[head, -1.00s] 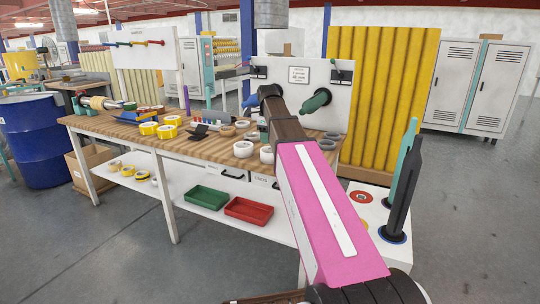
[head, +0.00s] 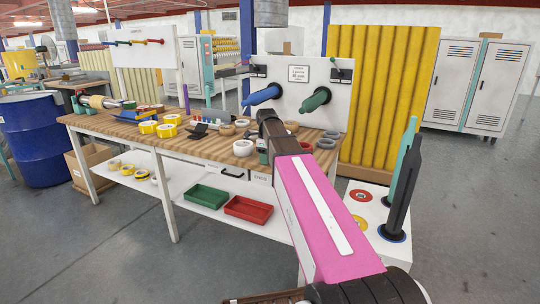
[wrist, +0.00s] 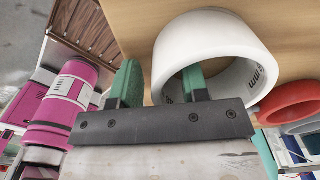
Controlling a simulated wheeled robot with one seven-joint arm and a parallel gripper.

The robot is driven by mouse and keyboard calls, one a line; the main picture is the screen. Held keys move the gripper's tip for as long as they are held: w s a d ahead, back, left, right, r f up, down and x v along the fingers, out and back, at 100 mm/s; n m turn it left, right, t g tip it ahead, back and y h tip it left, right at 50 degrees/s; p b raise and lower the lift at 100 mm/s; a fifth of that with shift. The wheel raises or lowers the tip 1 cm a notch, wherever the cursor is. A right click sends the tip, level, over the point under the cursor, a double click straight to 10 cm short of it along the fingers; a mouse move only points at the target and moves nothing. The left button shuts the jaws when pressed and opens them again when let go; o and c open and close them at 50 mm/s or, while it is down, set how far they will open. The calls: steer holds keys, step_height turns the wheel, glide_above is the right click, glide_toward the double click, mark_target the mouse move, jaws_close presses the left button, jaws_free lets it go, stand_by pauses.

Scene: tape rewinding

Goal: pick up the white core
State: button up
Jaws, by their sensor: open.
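The white core is a thick white ring with dark print inside its bore; it fills the upper middle of the wrist view (wrist: 236,33). My gripper (wrist: 160,76) is open, with green fingers at the core's near side. The right finger shows in front of the core's opening, and the left finger is outside the ring, to its left. The near wall lies between them; I cannot tell whether they touch it. In the head view my gripper (head: 262,156) is low over the bench's front edge, and my arm hides part of that area. One white ring (head: 243,148) shows just left of it.
A red ring (wrist: 287,103) lies right of the core in the wrist view. The wooden bench (head: 185,150) also holds yellow tape rolls (head: 148,127) and grey rings (head: 326,143). A blue spindle (head: 263,95) and a green spindle (head: 316,99) jut from the white panel behind.

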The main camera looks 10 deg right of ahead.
jaws_close()
steer(key=shift+r, duration=0.1)
